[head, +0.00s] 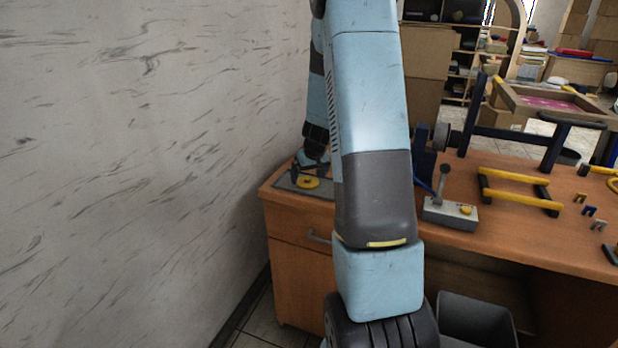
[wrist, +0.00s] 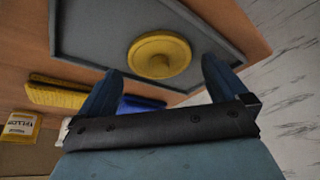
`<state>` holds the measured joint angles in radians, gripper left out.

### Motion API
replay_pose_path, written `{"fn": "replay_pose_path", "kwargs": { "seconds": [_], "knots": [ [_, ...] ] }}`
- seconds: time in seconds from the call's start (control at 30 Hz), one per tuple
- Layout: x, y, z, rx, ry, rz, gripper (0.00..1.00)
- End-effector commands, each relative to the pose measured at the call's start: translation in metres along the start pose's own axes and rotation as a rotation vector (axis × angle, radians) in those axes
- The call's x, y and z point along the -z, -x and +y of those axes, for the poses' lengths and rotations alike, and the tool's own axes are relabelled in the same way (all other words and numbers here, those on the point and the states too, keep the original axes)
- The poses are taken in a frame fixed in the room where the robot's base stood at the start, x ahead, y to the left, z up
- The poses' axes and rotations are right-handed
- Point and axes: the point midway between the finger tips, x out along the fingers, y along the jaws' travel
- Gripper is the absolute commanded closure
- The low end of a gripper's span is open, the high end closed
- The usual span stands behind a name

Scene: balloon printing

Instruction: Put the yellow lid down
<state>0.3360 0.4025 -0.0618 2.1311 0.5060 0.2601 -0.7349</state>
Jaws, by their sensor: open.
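The yellow lid (head: 308,182) lies on a grey tray (head: 290,185) at the left end of the wooden workbench. In the wrist view the round lid (wrist: 159,54) rests flat on the tray (wrist: 82,42), with a raised knob at its middle. My gripper (wrist: 155,80) is open, its two dark blue fingers apart to either side of the lid, with nothing between them. In the head view my gripper (head: 312,166) is just above the lid, and my arm hides part of the tray.
A marbled wall (head: 150,170) stands close on the left. A control box (head: 450,212) with a lever and yellow button sits on the bench to the right, near yellow bars (head: 515,176). Yellow (wrist: 55,95) and blue (wrist: 140,104) items lie beside the tray.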

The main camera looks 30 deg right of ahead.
Motion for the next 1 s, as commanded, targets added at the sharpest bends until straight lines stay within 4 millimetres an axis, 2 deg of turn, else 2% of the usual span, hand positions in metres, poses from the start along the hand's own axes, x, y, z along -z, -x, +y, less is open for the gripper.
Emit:
{"fn": "replay_pose_path", "kwargs": {
  "seconds": [0.5, 0.8, 0.87, 1.0],
  "knots": [
    [0.000, 0.083, 0.000, -0.001, -0.002, 0.002, 0.00],
    [0.000, 0.107, 0.000, 0.000, -0.001, 0.002, 0.00],
    [-0.001, 0.112, -0.003, 0.003, 0.001, 0.003, 0.00],
    [-0.005, 0.139, -0.023, 0.020, 0.010, 0.016, 0.00]
  ]
}}
